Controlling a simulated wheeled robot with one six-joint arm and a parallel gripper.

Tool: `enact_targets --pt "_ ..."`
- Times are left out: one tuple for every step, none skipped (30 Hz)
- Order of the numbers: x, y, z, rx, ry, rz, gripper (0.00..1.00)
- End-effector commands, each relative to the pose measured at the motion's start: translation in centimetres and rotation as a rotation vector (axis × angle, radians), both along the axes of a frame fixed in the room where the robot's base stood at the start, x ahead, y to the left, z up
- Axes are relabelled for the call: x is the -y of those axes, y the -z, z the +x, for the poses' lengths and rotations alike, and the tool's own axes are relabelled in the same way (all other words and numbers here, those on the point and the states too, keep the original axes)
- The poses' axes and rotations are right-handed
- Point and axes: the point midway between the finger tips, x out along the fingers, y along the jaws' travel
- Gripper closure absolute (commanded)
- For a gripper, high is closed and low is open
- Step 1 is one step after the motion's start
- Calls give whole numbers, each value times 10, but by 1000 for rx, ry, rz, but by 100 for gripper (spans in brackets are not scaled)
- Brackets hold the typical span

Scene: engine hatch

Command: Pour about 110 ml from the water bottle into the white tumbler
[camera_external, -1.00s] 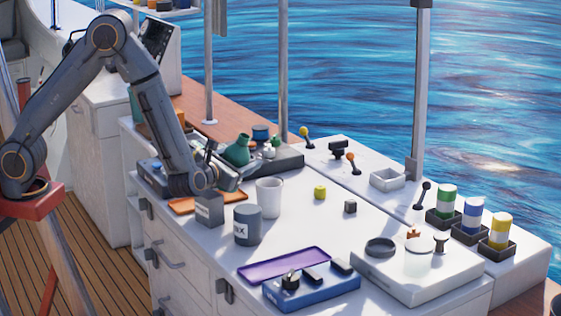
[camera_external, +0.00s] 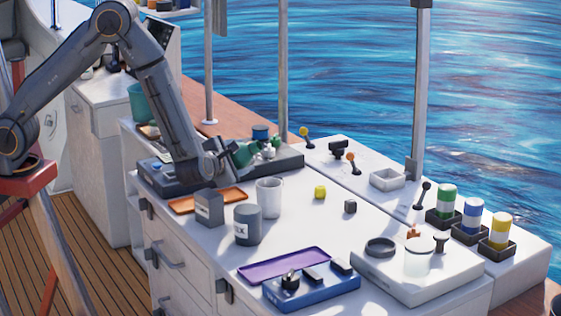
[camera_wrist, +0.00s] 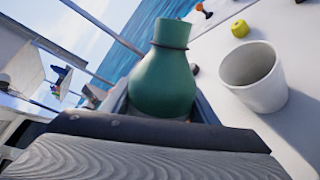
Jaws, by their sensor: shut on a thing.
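The water bottle is a teal-green bottle (camera_wrist: 163,85) with a narrower neck and a dark ring, in the middle of the wrist view. Outside, it shows partly behind my wrist (camera_external: 244,154) and looks tilted. My gripper (camera_external: 228,160) is shut on it; the dark jaw fills the bottom of the wrist view and hides the bottle's lower part. The white tumbler (camera_external: 269,197) stands upright on the white worktop, in front and to the right of the bottle. In the wrist view the tumbler (camera_wrist: 253,77) is right of the bottle, apart from it. I see no stream of water.
A grey box (camera_external: 209,207) and a dark grey canister (camera_external: 247,225) stand close to the tumbler. An orange tray (camera_external: 188,203) lies to its left.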

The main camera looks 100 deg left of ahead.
Motion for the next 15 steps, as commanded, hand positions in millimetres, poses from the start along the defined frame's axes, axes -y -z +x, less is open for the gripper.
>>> enact_targets --pt "0 -6 -1 -28 0 2 78" --pt "0 -7 -2 -46 0 3 78" --pt "0 -9 -3 -72 1 3 78" --pt "0 -7 -3 -94 0 4 78" --pt "0 -5 -4 -114 0 4 78" --pt "0 -4 -4 -141 1 5 78" --pt "0 -3 -5 -157 1 6 78" --pt "0 -3 -5 -174 1 7 78" --pt "0 -3 -6 -192 0 8 78" --pt "0 -3 -6 -206 0 8 78" --pt "0 -2 -6 -217 0 9 78" --pt "0 -3 -6 -234 0 10 78" --pt "0 -3 -5 -242 0 10 78" --pt "0 -3 -5 -253 1 11 78" --pt "0 -2 -4 -266 1 11 78"
